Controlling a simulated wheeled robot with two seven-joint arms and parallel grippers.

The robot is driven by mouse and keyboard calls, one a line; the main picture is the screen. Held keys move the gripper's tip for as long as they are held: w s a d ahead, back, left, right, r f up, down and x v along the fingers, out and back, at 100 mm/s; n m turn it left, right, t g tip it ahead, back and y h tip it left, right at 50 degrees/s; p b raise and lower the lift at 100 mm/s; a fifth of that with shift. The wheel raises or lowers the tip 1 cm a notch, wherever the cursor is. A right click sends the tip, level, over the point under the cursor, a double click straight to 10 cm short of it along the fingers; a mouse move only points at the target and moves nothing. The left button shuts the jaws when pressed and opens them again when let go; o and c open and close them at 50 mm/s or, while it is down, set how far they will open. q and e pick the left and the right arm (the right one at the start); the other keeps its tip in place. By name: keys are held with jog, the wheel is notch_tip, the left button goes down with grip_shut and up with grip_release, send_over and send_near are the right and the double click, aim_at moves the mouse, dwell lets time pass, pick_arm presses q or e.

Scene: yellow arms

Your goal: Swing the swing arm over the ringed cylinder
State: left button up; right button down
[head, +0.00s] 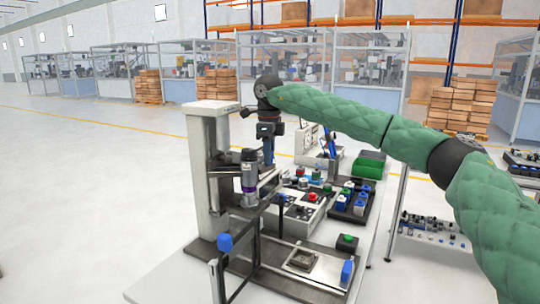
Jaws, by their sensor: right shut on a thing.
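The ringed cylinder (249,168) looks grey and upright, with a purple ring low on it, beside the pale column (206,140) of the bench fixture. My right gripper (268,163) comes in from the right on a green-sleeved arm and points down just right of the cylinder. Its fingers are shut on what looks like the swing arm, a thin grey bar (266,178) beside the cylinder. The bar's far end and pivot are hard to make out, and I cannot tell whether it lies over the cylinder or beside it. My left gripper is not in view.
Boxes with coloured buttons (300,210) and a black tray of blocks (352,200) crowd the bench to the right. A green box (369,165) stands behind. The floor at left is clear.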

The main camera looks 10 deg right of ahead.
jog(key=c, duration=1.2)
grip_release()
jog(key=shift+a, duration=0.1)
jog(key=shift+o, duration=0.2)
notch_tip(320, 180, up, 7)
jog(key=shift+f+b, duration=0.2)
jog(key=shift+b, duration=0.6)
jog(key=shift+r, duration=0.55)
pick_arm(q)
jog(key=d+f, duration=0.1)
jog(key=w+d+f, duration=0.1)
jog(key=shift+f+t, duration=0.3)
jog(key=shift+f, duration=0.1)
